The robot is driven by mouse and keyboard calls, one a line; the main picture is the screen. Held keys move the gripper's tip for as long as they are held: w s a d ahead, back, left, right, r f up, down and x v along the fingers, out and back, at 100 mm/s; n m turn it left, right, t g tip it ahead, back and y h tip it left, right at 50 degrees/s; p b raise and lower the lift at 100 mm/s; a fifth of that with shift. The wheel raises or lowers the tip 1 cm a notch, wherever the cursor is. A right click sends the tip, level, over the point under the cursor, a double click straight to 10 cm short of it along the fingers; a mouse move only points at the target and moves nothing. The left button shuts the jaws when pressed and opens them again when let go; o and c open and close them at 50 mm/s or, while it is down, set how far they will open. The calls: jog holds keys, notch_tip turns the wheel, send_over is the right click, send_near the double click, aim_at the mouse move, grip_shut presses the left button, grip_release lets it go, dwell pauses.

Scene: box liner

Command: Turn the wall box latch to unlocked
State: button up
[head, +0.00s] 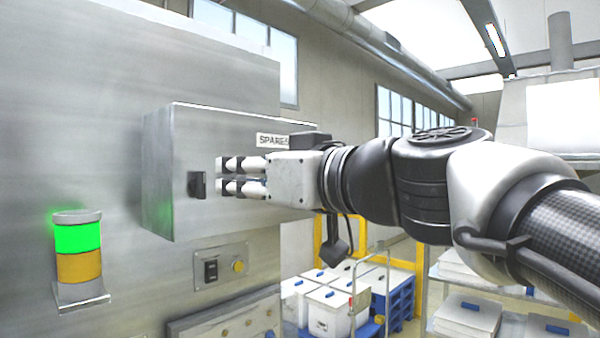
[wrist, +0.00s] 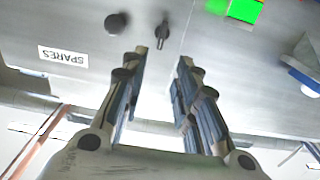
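The wall box (head: 215,135) is a grey metal box on the wall panel with a SPARES label (head: 273,140). Its dark latch (head: 197,185) sits on the front face, its handle roughly upright in the head view. In the wrist view the latch (wrist: 162,36) shows just beyond the fingertips, roughly centred between them. My gripper (head: 219,177) points left at the latch, apart from it in the head view. In the wrist view the fingers of my gripper (wrist: 162,58) are spread, with nothing between them.
A round dark knob (wrist: 117,23) sits beside the latch in the wrist view. A green and amber light (head: 78,250) stands lower left. A switch plate (head: 221,266) is below the box. White bins (head: 325,305) and a shelf rack (head: 470,315) stand lower right.

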aim_at(204, 174)
jog(key=p+x, duration=0.2)
jog(key=x, duration=0.9)
jog(key=shift+c, duration=0.4)
grip_shut()
